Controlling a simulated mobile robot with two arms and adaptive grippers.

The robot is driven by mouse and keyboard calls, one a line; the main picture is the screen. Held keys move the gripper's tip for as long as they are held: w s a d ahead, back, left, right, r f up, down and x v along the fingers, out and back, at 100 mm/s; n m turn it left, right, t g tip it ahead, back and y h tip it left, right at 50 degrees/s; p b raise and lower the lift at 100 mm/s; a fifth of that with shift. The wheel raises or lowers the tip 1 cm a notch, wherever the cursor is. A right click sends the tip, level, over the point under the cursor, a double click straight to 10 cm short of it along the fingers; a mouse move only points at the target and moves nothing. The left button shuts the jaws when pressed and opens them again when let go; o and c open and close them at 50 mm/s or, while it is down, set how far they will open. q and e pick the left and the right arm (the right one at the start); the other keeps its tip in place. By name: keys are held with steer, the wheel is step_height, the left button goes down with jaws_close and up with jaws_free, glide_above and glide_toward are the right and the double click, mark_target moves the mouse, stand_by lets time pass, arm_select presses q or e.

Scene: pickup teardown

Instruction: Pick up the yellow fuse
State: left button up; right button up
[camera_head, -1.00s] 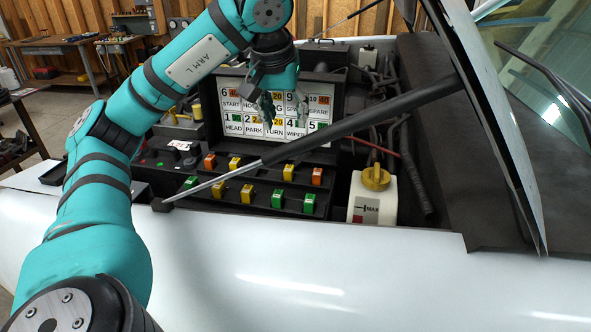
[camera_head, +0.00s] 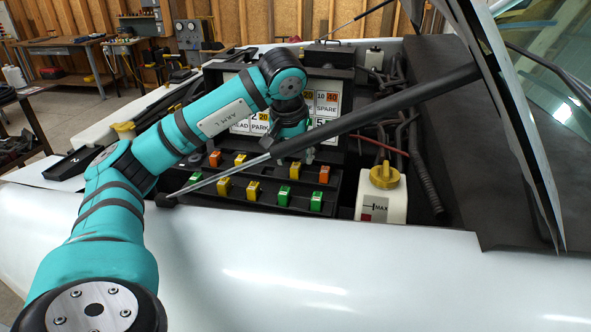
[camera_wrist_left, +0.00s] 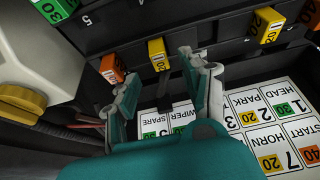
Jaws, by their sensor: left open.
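Yellow fuses stand in the black fuse box (camera_head: 265,210). In the back row, one yellow fuse (camera_head: 295,172) is beside an orange fuse at the right, and another yellow fuse (camera_head: 240,159) is further left. My left gripper (camera_wrist_left: 158,68) is open and empty. In the left wrist view its fingers point toward a yellow fuse (camera_wrist_left: 158,54), which shows between and just beyond the fingertips. In the head view the strut partly hides the gripper, just behind the back row's right end. My right gripper is not in view.
A dark strut (camera_head: 375,112) crosses in front of my gripper. Orange fuses (camera_head: 324,174) and green fuses (camera_head: 316,201) stand close by. A white reservoir with a yellow cap (camera_head: 385,175) is right of the box. The labelled lid (camera_head: 243,126) stands behind the fuses.

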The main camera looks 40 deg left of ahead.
mark_target(296, 163)
arm_select(q)
steer(key=shift+p+x, duration=0.5)
steer(key=shift+x, duration=1.4)
steer(key=shift+a+r, duration=0.15)
steer(key=shift+a, duration=0.05)
steer(key=c, duration=0.9)
steer(key=shift+c, duration=0.2)
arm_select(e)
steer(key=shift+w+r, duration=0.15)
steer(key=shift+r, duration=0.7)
arm_select(q)
steer(key=shift+r, duration=0.1)
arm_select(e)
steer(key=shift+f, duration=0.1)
